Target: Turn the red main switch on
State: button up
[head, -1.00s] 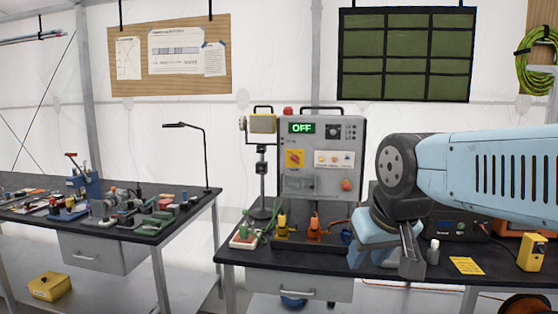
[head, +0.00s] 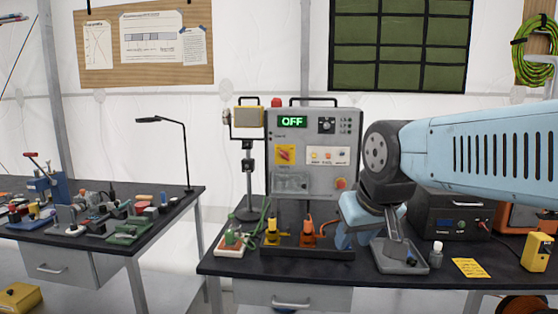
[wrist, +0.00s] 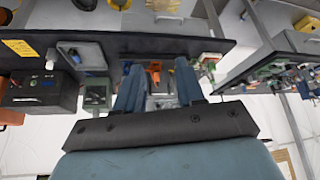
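A grey control cabinet (head: 300,190) stands upright on the middle bench, with a green display (head: 292,121) reading OFF. The red main switch (head: 285,154) is a small red rotary handle on a yellow plate at the cabinet's left, below the display. Its exact angle is hard to read. My gripper (head: 366,236) hangs to the right of the cabinet, lower than the switch and apart from it. In the wrist view my gripper (wrist: 158,72) shows two blue fingers spread with nothing held between them. I cannot make out the switch in the wrist view.
Orange and yellow connectors (head: 307,236) stand on the bench (head: 315,270) before the cabinet. A lamp on a stand (head: 247,160) is left of it. A grey tray (head: 385,262), white bottle (head: 436,255) and dark box (head: 445,214) are at right. Another bench (head: 100,255) is left.

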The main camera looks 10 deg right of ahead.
jog(key=w+r+n+t, duration=0.15)
jog(key=w+t, duration=0.25)
jog(key=w, duration=1.1)
jog(key=w+r+n+t, duration=0.1)
jog(key=w+n+t, duration=0.2)
jog(key=w, duration=1.3)
jog(key=n+t, duration=0.4)
jog(key=t, duration=0.4)
send_near(285, 156)
jog(key=shift+n+h, duration=0.25)
jog(key=shift+h, duration=0.15)
jog(key=x, duration=0.8)
jog(key=shift+w+a+f, duration=0.15)
jog(key=shift+w+a, duration=0.05)
jog(key=shift+w, duration=0.25)
jog(key=shift+c, duration=0.2)
jog(key=shift+s, duration=0.1)
grip_shut()
